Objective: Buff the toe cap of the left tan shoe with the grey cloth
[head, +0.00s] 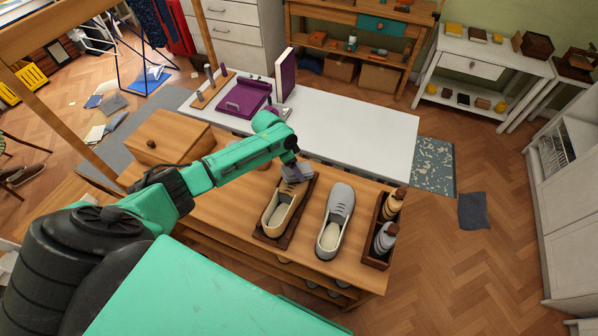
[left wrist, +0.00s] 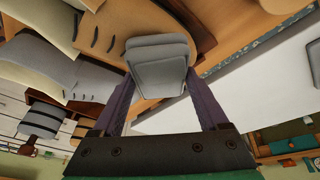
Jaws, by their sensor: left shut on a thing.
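The tan shoe (head: 279,212) lies on a dark wooden board (head: 265,237) on the wooden bench, with its toe end toward the back. A grey shoe (head: 335,221) lies to its right. My left gripper (head: 294,168) is shut on the folded grey cloth (head: 298,173), which covers part of the tan shoe's toe end. In the left wrist view the cloth (left wrist: 159,63) sits between my fingertips, against the tan shoe (left wrist: 150,22) behind it. I cannot tell whether cloth and toe cap touch. My right gripper is not in view.
A dark wooden box (head: 376,262) with several brush-like items stands right of the grey shoe. A wooden box (head: 167,137) is at the bench's left. Behind is a white table (head: 350,122) with a purple tray (head: 243,98). Bare bench top (head: 228,207) lies left of the shoes.

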